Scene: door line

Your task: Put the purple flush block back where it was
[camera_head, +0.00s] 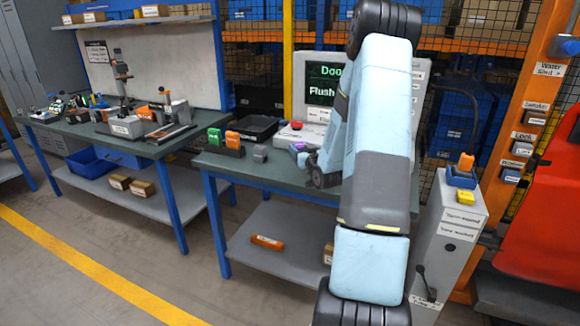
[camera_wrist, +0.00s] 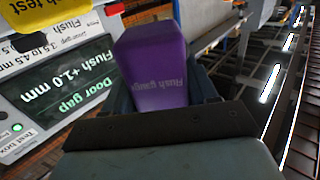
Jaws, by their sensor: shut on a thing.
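The purple flush block (camera_wrist: 155,65) is held between the fingers of my gripper (camera_wrist: 163,90) in the wrist view. It bears the printed words "Flush gauge", seen upside down. In the head view the block (camera_head: 297,147) is a small purple patch at the tip of my gripper (camera_head: 306,158), over the right part of the green-topped table (camera_head: 255,172). My arm hides part of this table and of the test box. I cannot tell whether the block touches anything beneath it.
A green block (camera_head: 215,137) and an orange block (camera_head: 233,139) stand in a dark holder, with a small grey block (camera_head: 260,153) to their right. A black tray (camera_head: 249,128) lies behind. The test box (camera_wrist: 60,85) with its lit screen is close to the left of my gripper.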

